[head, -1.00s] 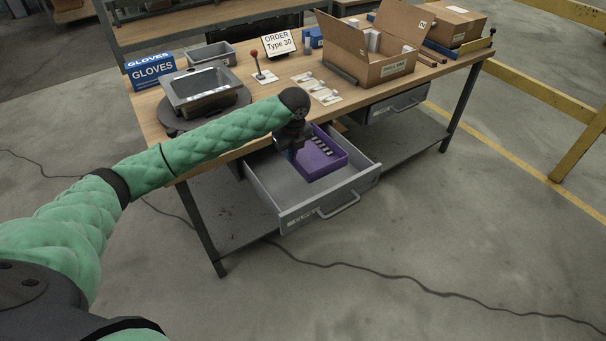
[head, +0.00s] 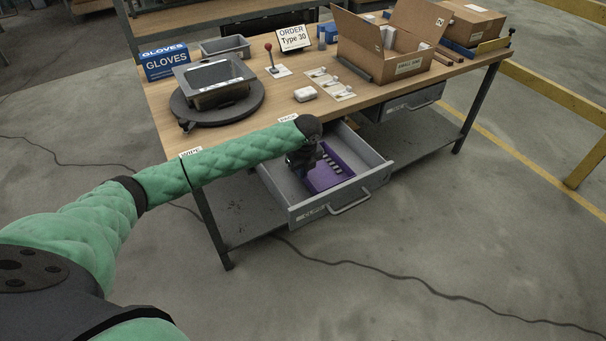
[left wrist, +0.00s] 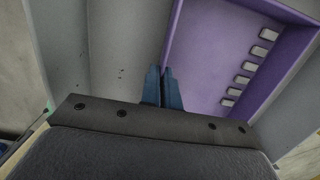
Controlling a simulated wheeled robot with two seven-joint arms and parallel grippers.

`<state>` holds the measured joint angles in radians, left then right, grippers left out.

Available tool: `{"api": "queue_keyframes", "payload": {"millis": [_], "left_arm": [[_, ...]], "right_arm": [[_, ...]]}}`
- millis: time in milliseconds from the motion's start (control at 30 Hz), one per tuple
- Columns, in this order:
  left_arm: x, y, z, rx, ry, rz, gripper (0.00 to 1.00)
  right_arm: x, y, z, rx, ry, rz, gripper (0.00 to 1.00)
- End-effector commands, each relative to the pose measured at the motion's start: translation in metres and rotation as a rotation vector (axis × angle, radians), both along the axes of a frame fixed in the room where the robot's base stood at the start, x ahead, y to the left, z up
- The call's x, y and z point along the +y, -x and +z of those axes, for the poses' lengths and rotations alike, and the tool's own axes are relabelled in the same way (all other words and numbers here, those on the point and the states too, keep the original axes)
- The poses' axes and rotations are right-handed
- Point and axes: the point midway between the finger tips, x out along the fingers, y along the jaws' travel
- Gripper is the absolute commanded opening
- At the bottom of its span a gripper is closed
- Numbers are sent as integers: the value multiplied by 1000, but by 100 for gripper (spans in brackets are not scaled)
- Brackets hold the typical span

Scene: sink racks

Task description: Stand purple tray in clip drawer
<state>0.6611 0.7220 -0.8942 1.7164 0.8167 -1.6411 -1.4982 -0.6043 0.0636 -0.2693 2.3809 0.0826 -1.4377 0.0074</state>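The purple tray (head: 348,168) lies in the open grey drawer (head: 376,178) under the workbench, with a row of small pale clips along one side. My left gripper (head: 303,166) reaches down into the drawer at the tray's left side and hides part of it. In the left wrist view the tray (left wrist: 215,50) fills the upper right. The blue fingers (left wrist: 163,88) are close together, with the tray's side wall running between their tips, so they look shut on it. The tray appears to rest flat on the drawer floor. My right gripper is not in view.
On the workbench are a grey bin on a round turntable (head: 250,104), a glove box (head: 165,63), a red-knobbed lever (head: 270,60), a white case (head: 305,94) and an open cardboard box (head: 372,50). A second drawer (head: 412,103) is at the right.

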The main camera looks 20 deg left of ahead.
Motion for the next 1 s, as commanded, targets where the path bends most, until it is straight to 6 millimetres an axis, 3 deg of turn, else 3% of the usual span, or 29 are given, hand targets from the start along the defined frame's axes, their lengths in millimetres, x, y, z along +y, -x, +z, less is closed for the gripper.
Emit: {"api": "queue_keyframes", "payload": {"millis": [133,467,600,1000], "left_arm": [[-1,0,-16,1,2,0,0],[0,0,-17,1,1,0,0],[0,0,-18,1,1,-1,25],[0,0,-12,0,0,0,25]], "right_arm": [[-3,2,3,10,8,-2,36],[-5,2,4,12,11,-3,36],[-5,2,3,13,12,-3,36],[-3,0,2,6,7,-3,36]]}}
